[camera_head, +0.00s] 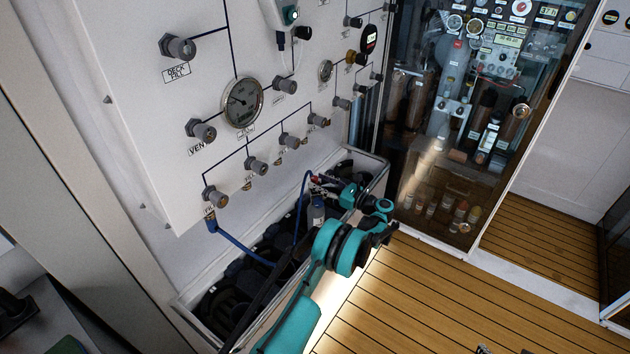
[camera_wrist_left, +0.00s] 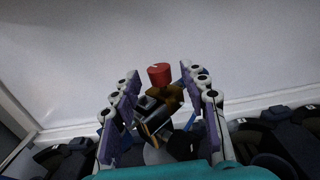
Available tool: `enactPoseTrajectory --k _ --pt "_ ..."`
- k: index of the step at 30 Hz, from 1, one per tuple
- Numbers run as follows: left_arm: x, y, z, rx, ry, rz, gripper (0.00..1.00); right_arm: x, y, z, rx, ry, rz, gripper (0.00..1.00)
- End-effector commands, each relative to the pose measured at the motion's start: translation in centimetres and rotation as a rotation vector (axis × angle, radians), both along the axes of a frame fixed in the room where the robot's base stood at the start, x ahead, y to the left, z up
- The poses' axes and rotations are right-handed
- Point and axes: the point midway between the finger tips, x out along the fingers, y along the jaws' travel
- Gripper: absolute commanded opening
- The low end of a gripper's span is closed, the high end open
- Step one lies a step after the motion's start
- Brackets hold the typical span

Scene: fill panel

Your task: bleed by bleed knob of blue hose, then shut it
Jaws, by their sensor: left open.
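The blue hose (camera_head: 238,248) runs from a fitting at the lower left of the wall panel, dips into the trough and rises to a valve fitting at my left gripper. The left gripper (camera_head: 318,181) is at the hose's raised end, above the trough. In the left wrist view, its two fingers (camera_wrist_left: 160,74) are open and spread on either side of a brass and dark fitting (camera_wrist_left: 164,98) topped by a red knob (camera_wrist_left: 159,74). I cannot tell whether a finger touches the fitting. Small dark parts at the head view's bottom edge may be my right gripper.
The white panel (camera_head: 150,110) with gauges and several valve knobs stands close behind my left gripper. A trough (camera_head: 190,304) of dark cylinders lies below it. A glass-fronted cabinet (camera_head: 455,125) stands to the right. The wooden floor (camera_head: 400,300) is mostly clear.

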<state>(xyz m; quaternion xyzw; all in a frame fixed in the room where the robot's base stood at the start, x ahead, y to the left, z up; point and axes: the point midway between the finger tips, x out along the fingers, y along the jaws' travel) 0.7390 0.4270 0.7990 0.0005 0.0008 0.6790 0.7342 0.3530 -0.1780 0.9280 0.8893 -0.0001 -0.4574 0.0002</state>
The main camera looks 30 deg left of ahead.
Motion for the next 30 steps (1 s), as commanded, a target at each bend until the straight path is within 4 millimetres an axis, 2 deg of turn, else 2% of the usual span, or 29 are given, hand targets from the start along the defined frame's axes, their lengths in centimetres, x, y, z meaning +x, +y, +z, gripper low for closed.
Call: enactPoseTrajectory --k 1,6,12,18,30 --pt "0.0 -1.3 0.0 0.000 0.000 -0.005 0.44 0.0 0.0 0.0 0.000 0.000 0.000 0.49" --pt "-0.3 -5.1 0.0 0.000 0.000 -0.004 0.44 0.0 0.0 0.0 0.000 0.000 0.000 0.49" --pt "-0.6 -8.2 0.0 0.000 0.000 -0.001 0.44 0.0 0.0 0.0 0.000 0.000 0.000 0.49" --pt "-0.7 -9.2 0.0 0.000 0.000 0.000 0.44 0.0 0.0 0.0 0.000 0.000 0.000 0.49" --pt "-0.7 -9.2 0.0 0.000 0.000 0.000 0.44 0.0 0.0 0.0 0.000 0.000 0.000 0.49"
